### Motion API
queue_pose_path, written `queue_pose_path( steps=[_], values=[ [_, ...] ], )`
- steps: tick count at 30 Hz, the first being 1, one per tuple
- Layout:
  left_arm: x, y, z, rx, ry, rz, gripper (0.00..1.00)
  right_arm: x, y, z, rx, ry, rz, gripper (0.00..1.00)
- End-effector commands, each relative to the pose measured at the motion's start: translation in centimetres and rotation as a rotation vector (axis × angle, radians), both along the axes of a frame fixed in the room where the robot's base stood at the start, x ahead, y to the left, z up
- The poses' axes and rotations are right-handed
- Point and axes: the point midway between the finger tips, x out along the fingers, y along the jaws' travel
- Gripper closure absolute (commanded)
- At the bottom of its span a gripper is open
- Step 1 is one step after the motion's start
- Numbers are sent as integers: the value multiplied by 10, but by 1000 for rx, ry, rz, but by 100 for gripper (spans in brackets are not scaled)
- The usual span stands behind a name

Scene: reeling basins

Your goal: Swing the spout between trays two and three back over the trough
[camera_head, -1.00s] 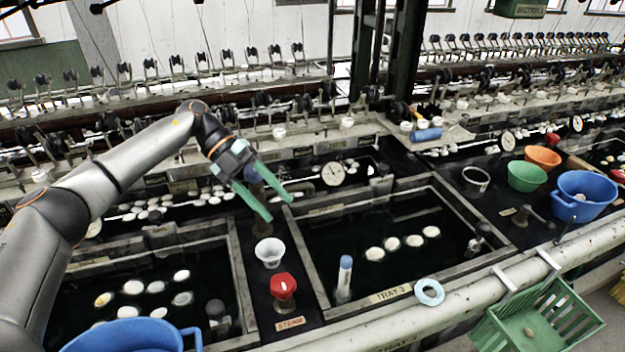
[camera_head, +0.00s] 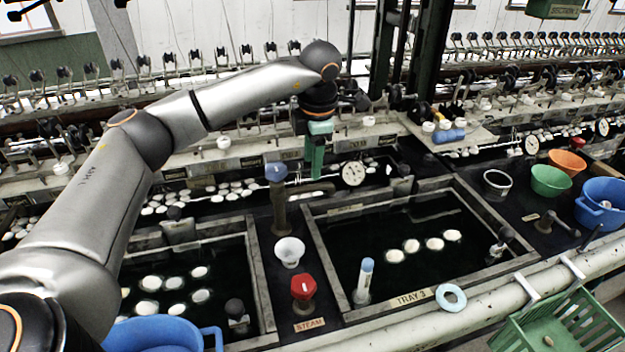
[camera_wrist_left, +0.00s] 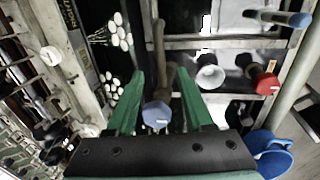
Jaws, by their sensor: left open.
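The spout is a brown post with a blue cap (camera_head: 276,173), standing between the two dark trays. Its pipe (camera_head: 312,188) reaches right, along the back rim of tray 3 (camera_head: 452,180). My left gripper (camera_head: 315,172) points down just behind and right of the post, close above the pipe. In the left wrist view the open green fingers (camera_wrist_left: 160,78) lie on either side of the spout, with its blue cap (camera_wrist_left: 156,114) between them. Contact cannot be told. The dark trough (camera_head: 222,205) with white cocoons runs behind the trays. My right gripper is out of view.
A white cup (camera_head: 289,251) and a red steam knob (camera_head: 303,289) stand in front of the spout. A blue-topped cylinder (camera_head: 364,280) stands in tray 3's front left corner. A dial (camera_head: 353,173) is right of my gripper. A blue bucket (camera_head: 155,335) is front left.

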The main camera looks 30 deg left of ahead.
Motion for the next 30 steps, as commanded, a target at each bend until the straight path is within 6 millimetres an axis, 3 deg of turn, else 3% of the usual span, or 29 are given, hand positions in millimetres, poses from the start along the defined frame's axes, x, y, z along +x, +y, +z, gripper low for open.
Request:
queue_pose_path(
  steps=[3,10,23,30],
  values=[
    [2,4,-25,0,4,1,48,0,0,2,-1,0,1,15],
    [7,9,-57,-1,3,1,48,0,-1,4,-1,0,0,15],
    [8,10,-67,-2,0,1,48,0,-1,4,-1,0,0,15],
    [8,10,-66,-2,0,1,75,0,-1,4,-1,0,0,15]
  ],
)
